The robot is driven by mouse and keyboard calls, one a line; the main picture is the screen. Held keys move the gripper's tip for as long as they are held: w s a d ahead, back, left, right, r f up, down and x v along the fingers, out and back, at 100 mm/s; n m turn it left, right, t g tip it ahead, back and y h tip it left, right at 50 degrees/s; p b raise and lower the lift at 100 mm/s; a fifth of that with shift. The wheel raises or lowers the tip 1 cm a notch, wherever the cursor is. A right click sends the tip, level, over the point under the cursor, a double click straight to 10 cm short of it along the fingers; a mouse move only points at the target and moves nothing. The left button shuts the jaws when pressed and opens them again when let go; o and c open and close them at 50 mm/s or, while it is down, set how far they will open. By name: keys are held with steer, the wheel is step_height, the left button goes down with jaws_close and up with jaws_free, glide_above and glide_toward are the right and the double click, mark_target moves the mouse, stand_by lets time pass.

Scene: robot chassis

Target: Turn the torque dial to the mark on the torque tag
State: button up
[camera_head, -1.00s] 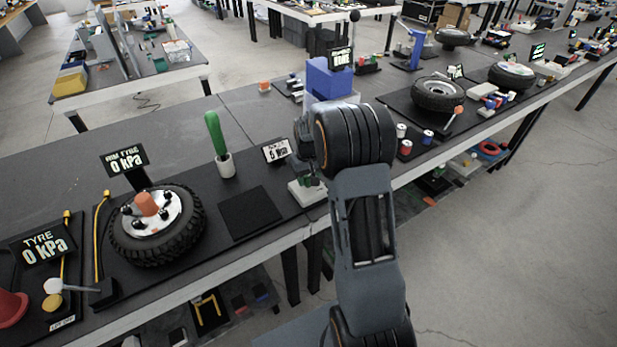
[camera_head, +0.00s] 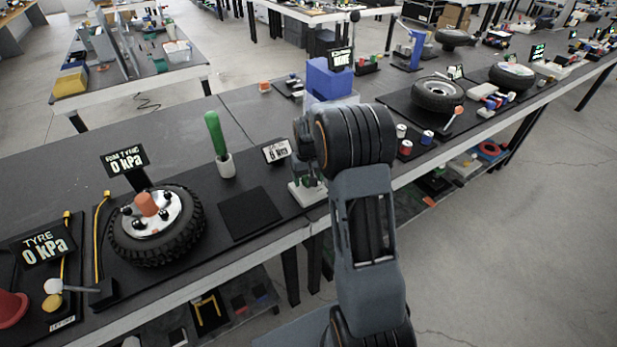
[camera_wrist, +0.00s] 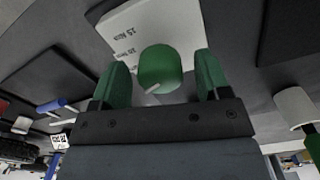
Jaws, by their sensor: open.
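The torque dial (camera_wrist: 160,68) is a green round knob with a pale pointer at its lower left. It stands on a white base (camera_wrist: 125,25) with printed marks; one seems to read 15. My gripper (camera_wrist: 160,75) is open, its green fingers on either side of the dial with a gap at each side. In the head view the white base (camera_head: 305,193) shows at the table's front edge, but my arm hides most of the dial and gripper. The small tag (camera_head: 276,151) left of my arm is probably the torque tag; its text is too small to read surely.
A green-handled tool (camera_head: 216,134) stands in a white holder (camera_head: 225,166) to the left. A black square mat (camera_head: 249,213) lies clear in front of it. A tyre (camera_head: 157,238) lies further left. A blue box (camera_head: 329,78) stands behind my arm.

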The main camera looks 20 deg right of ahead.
mark_target(308, 176)
step_height(308, 176, up, 14)
stand_by(0.7)
steer(key=shift+f, duration=0.1)
stand_by(0.3)
steer(key=s+a+r+t+p, duration=0.1)
steer(key=s+a, duration=0.4)
steer(key=s, duration=0.6)
steer(key=s+a+r+n+t+p, duration=0.1)
steer(key=s+a, duration=0.4)
steer(key=s, duration=0.6)
steer(key=shift+a+n+t, duration=0.3)
steer(key=shift+a+t, duration=0.1)
steer(key=shift+t, duration=0.4)
